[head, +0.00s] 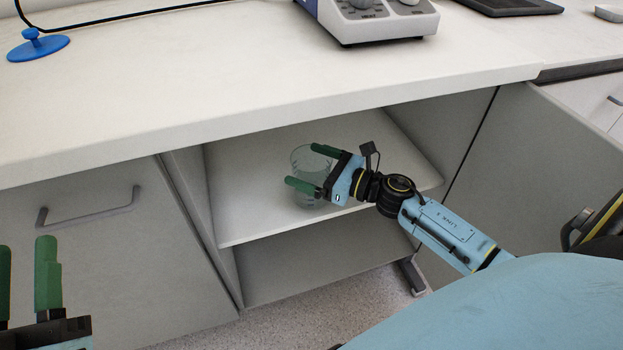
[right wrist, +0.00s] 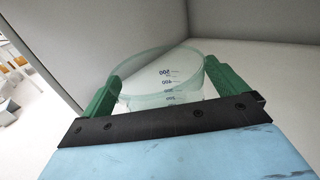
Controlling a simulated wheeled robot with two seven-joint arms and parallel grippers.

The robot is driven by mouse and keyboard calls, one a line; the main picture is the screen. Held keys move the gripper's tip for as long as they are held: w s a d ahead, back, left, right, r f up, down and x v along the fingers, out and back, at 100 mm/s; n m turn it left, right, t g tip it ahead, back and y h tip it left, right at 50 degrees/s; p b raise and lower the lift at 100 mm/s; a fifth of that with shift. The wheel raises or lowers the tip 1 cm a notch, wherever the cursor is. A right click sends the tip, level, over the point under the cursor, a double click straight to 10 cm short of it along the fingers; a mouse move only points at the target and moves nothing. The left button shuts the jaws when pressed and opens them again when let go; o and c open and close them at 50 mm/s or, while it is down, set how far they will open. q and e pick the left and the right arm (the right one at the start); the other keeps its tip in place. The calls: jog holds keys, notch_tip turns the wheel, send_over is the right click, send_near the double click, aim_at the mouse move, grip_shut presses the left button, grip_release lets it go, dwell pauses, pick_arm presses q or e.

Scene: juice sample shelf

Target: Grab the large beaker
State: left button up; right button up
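A clear glass beaker (head: 306,163) with a graduated scale stands upright on the shelf (head: 245,212) inside the open cabinet. It also shows in the right wrist view (right wrist: 163,84), its marks reading up to 500. My right gripper (head: 308,168) reaches in from the right with its green fingers open, one on each side of the beaker. The fingertips look close to the glass; I cannot tell whether they touch. My left gripper (head: 25,280) is at the lower left edge, its green fingers apart and empty, outside the cabinet.
The countertop (head: 200,75) overhangs the shelf. An instrument with knobs (head: 375,18) and a blue stand (head: 38,45) rest on top. An open cabinet door (head: 540,170) is at the right, a closed door with a handle (head: 90,212) at the left. The shelf around the beaker is clear.

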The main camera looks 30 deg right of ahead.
jog(key=c, duration=0.9)
jog(key=shift+r, duration=0.1)
